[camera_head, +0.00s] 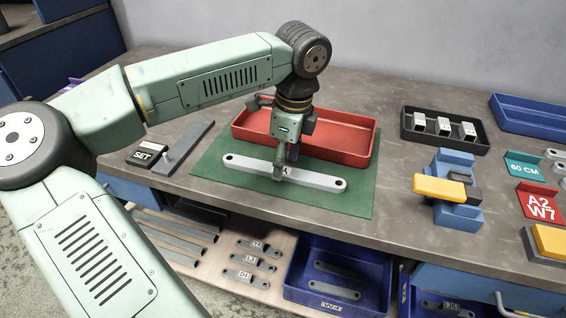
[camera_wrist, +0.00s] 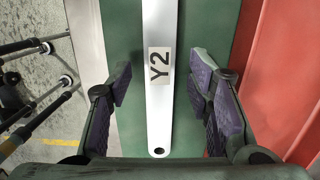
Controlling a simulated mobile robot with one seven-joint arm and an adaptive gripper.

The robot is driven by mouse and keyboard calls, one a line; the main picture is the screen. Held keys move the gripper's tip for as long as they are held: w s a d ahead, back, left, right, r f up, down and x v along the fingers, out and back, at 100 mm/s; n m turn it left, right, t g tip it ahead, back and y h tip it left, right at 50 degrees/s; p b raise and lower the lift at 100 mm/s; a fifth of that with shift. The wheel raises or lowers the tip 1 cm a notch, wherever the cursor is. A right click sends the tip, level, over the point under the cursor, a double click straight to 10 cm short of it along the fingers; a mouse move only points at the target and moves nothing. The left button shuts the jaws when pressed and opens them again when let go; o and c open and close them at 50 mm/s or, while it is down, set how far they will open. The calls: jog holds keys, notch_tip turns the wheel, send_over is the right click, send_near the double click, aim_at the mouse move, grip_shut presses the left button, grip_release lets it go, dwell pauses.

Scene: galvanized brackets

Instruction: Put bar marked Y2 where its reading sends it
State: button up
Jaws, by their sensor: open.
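The bar marked Y2 (camera_head: 240,164) is a pale grey metal bar with a hole near each end. It lies on the green mat (camera_head: 220,182) in front of the red tray (camera_head: 345,152). In the wrist view the bar (camera_wrist: 160,110) runs between my fingers and its label reads Y2. My gripper (camera_head: 286,165) is over the bar's middle and hides part of its label in the head view. In the wrist view my gripper (camera_wrist: 160,95) is open, with a gap on each side of the bar.
A grey fixture (camera_head: 185,146) stands left beside a SET sign (camera_head: 147,155). A blue and yellow device (camera_head: 450,190), a black tray of blocks (camera_head: 408,125), a 60 CM sign (camera_head: 525,169) and an A2 W7 sign (camera_head: 540,206) are right. Below are labelled brackets and a blue bin (camera_head: 372,250).

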aim_at(290, 172)
notch_tip(290, 172, up, 11)
jog(key=d+b, duration=0.1)
jog(key=shift+s+d+f, duration=0.15)
jog(key=shift+s+f, duration=0.05)
jog(key=shift+s, duration=0.05)
